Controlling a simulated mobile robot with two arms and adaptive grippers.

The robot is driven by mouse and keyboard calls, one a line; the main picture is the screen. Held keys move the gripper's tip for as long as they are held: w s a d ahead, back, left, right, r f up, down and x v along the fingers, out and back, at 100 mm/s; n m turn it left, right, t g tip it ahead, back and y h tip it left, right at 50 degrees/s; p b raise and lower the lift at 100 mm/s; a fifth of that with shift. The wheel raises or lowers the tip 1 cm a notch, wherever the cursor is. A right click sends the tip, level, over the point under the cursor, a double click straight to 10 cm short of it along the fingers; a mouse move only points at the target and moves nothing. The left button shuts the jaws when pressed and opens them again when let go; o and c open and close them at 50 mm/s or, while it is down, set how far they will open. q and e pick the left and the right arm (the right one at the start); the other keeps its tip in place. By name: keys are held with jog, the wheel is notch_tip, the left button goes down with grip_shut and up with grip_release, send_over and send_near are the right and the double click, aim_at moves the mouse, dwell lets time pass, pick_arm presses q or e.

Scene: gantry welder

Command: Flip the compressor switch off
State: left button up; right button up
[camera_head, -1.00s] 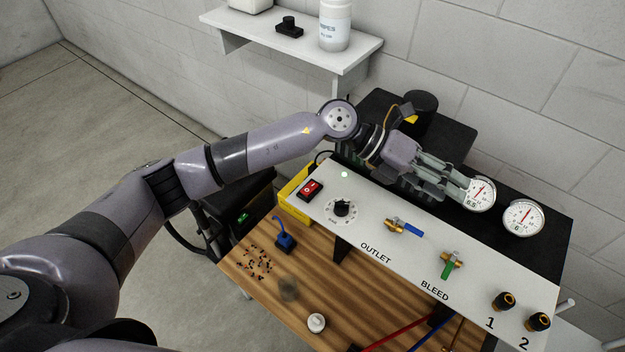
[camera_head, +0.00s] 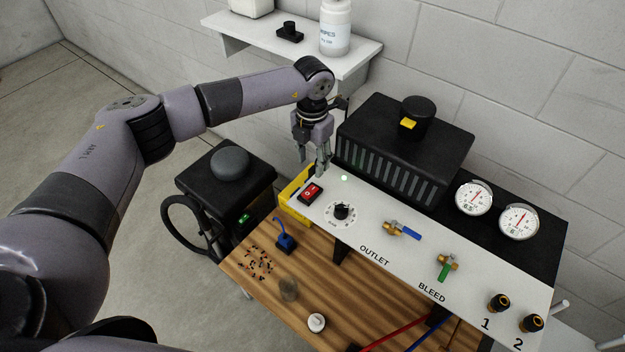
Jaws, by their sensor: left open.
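A second device, a black box (camera_head: 225,178) on the floor side at left, carries a green lit switch (camera_head: 244,218). My right gripper is not in view.
A dial (camera_head: 341,212), a blue-handled valve (camera_head: 402,230), a green-handled valve (camera_head: 446,266) and two gauges (camera_head: 474,198) are on the panel unit. A black vented box (camera_head: 405,150) with a yellow button stands behind.

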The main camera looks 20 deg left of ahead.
aim_at(312, 188)
pick_arm(q)
notch_tip(312, 188, down, 10)
jog(key=shift+p, duration=0.95)
grip_shut()
